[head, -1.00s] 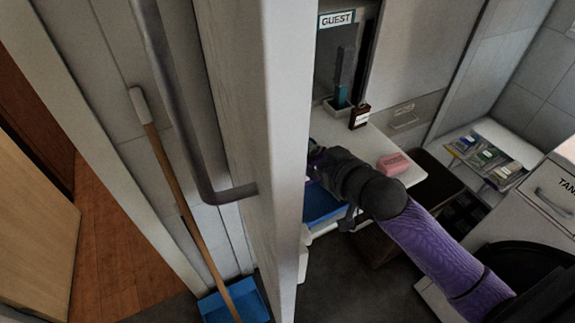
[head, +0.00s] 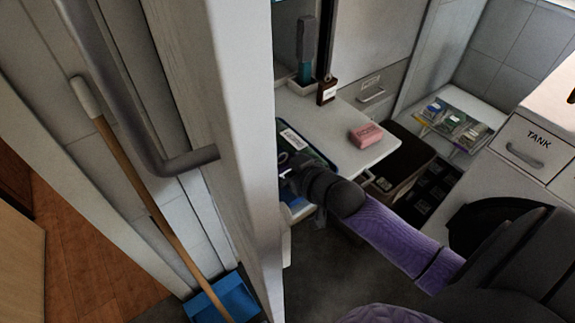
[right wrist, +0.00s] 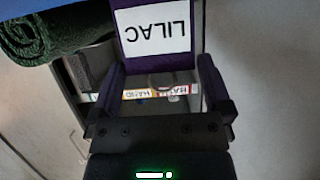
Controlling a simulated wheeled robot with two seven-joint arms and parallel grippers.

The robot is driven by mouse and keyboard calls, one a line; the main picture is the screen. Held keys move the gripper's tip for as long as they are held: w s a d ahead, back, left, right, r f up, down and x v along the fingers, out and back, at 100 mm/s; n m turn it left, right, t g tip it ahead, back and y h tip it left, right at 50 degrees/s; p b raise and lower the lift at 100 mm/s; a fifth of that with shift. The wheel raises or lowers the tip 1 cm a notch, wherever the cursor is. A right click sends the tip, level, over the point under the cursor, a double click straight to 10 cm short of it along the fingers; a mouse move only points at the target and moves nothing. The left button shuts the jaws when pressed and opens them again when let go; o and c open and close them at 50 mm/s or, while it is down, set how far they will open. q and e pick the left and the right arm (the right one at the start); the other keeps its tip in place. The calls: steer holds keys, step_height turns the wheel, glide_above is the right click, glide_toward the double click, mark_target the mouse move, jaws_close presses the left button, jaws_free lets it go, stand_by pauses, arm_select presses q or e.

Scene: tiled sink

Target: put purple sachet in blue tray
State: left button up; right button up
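The purple sachet (right wrist: 186,61), with an upside-down white LILAC label, spans the gap between the fingers of my right gripper (right wrist: 160,75) in the right wrist view. The fingers appear to grip it by its side edges. In the head view the right gripper (head: 289,170) is at the left end of the white counter, beside the pale door edge; the sachet is mostly hidden there. A blue surface (head: 298,204), apparently the blue tray, shows partly below the gripper; the door edge and my gripper hide much of it. My left gripper is not in view.
The tall pale door edge (head: 225,130) with its grey handle blocks the left. A pink block (head: 366,134) and brown bottle (head: 327,91) stand on the counter (head: 330,125). A rolled green towel (right wrist: 45,35) shows in the wrist view. A blue dustpan (head: 237,296) is on the floor.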

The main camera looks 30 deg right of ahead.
steer(key=shift+s+r, duration=0.15)
steer(key=shift+r, duration=0.05)
steer(key=p+v, duration=0.4)
steer(key=v, duration=0.8)
steer(key=s+d+f+g+h, duration=0.1)
steer(key=s+f+g, duration=0.3)
steer(key=f, duration=0.7)
steer(key=s+d+f+g+h, duration=0.15)
steer(key=s+f, duration=0.35)
steer(key=f, duration=0.6)
steer(key=s+a+f+n+g, duration=0.1)
steer(key=s+a+f+g, duration=0.2)
steer(key=s, duration=0.5)
steer(key=s+a+f+g+y, duration=0.1)
steer(key=s+a+f+g, duration=0.3)
steer(key=s+a+f, duration=0.2)
steer(key=s+f, duration=0.2)
steer(key=s, duration=0.1)
steer(key=shift+f+n, duration=0.15)
steer(key=shift+n, duration=0.25)
steer(key=shift+s, duration=0.15)
